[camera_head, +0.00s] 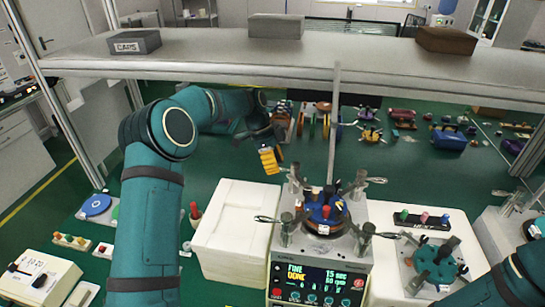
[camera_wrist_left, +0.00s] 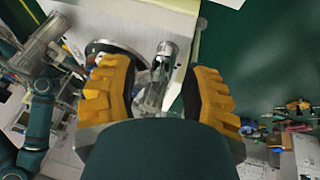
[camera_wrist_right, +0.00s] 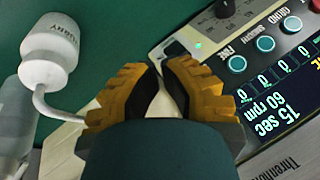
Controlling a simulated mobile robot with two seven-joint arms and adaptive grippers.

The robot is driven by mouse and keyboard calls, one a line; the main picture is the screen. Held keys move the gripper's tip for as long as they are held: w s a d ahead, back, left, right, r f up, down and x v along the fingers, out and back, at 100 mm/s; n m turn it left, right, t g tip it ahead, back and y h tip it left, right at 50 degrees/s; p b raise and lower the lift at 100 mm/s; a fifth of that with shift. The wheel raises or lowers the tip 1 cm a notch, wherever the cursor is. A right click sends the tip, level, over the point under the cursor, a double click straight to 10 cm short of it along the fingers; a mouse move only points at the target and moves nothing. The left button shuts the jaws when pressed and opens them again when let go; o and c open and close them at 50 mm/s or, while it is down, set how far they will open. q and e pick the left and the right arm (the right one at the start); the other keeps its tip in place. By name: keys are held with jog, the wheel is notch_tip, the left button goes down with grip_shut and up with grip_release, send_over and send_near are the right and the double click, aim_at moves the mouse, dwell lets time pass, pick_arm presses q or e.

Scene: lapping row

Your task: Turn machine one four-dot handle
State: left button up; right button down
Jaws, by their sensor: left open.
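The lapping machine (camera_head: 322,255) stands at centre with a lit display reading FINE, DONE, 15 sec, 60 rpm. Several metal lever handles on posts ring its top, one at back left (camera_head: 294,178) and one at front left (camera_head: 287,229). Dot marks are too small to read. My left gripper (camera_head: 268,160) is open behind the machine's back-left corner. In the left wrist view, a metal post (camera_wrist_left: 157,75) shows between its fingers (camera_wrist_left: 158,90); contact cannot be told. My right gripper (camera_wrist_right: 163,75) shows only in its wrist view, fingers close together, beside the display (camera_wrist_right: 275,115).
A white block (camera_head: 235,225) stands left of the machine. A second unit with a teal wheel (camera_head: 435,262) stands at right. A grey shelf (camera_head: 230,67) crosses above. A white jar (camera_wrist_right: 50,50) with a bent tube is near my right gripper.

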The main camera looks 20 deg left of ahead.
pick_arm(q)
jog(key=v, duration=1.1)
jog(key=shift+a+r, duration=0.15)
jog(key=shift+r, duration=0.15)
jog(key=shift+w, duration=0.1)
